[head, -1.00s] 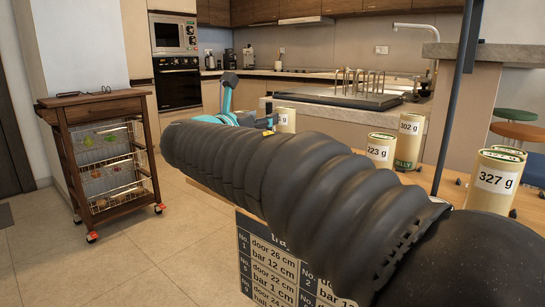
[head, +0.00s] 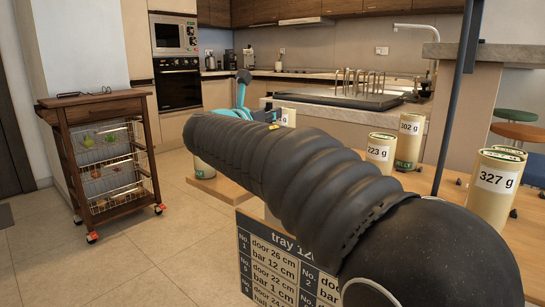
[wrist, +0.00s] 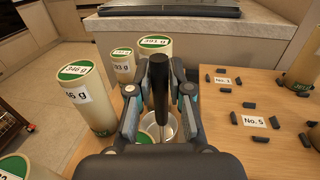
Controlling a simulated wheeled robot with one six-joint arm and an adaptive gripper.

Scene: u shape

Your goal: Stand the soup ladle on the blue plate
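The soup ladle has a thick black handle (wrist: 159,80) and a silvery bowl (wrist: 173,124). In the wrist view it stands nearly upright, handle end up, between the fingers of my gripper (wrist: 161,128). The fingers close in on its stem from both sides; the exact contact is partly hidden by the handle and fingers. In the head view my gripper's teal parts (head: 262,114) show past my dark arm, which hides most of the ladle. I do not see the blue plate in either view.
Labelled canisters (wrist: 88,98) crowd the wooden top left of and beyond my gripper. Cards and small dark blocks (wrist: 254,121) lie to the right. More canisters (head: 493,187) stand right in the head view. A wooden trolley (head: 104,160) stands left, with open floor before it.

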